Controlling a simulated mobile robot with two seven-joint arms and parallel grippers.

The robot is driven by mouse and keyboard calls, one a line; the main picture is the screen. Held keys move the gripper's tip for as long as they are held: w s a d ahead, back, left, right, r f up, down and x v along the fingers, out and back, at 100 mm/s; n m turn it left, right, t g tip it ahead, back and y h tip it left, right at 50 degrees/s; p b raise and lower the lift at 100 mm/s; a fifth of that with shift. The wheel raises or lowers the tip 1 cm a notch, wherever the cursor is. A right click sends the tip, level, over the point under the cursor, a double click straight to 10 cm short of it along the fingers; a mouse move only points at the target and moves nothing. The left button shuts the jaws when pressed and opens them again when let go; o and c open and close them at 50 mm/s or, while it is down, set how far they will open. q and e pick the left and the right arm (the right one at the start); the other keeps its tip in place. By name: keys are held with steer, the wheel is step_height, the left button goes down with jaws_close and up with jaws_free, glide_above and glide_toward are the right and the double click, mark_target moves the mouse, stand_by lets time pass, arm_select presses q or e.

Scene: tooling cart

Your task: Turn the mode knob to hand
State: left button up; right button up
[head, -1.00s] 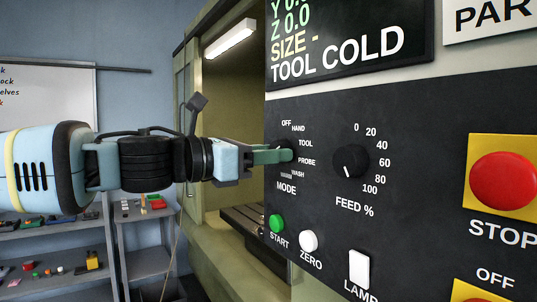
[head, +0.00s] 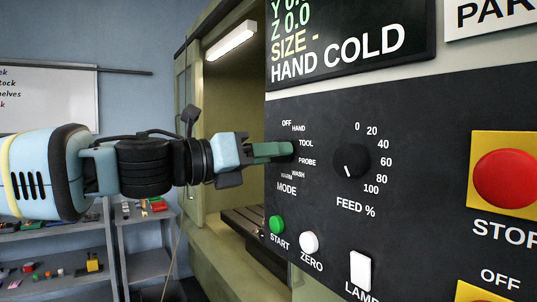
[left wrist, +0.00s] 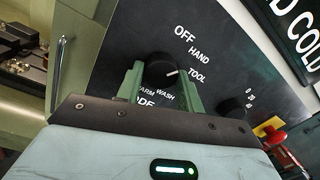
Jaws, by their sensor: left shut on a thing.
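The mode knob (left wrist: 153,66) is black and round with a white pointer mark, on the dark control panel (head: 400,130). In the left wrist view it sits between the green fingers of my left gripper (left wrist: 157,78), which is shut on it. The pointer mark aims right, between the HAND and TOOL labels. In the head view my left gripper (head: 287,149) comes in from the left and hides the knob. The labels OFF, HAND, TOOL, PROBE, WASH and WARM ring it. The screen (head: 350,30) reads HAND COLD. My right gripper is not in view.
A feed knob (head: 352,160) is right of the mode knob. Below are a green START button (head: 276,224), a white ZERO button (head: 309,242) and a white LAMP switch (head: 360,271). A red STOP button (head: 503,180) is at the right. The open machine bay (head: 235,120) lies behind my gripper.

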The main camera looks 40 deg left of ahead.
arm_select(q)
steer(key=shift+f, duration=0.1)
steer(key=o, duration=1)
steer(key=p+v, duration=0.3)
steer(key=v, duration=0.4)
steer(key=shift+s, duration=0.4)
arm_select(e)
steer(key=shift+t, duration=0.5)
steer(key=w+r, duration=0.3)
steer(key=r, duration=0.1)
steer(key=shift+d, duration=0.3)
arm_select(q)
steer(key=shift+a, duration=0.15)
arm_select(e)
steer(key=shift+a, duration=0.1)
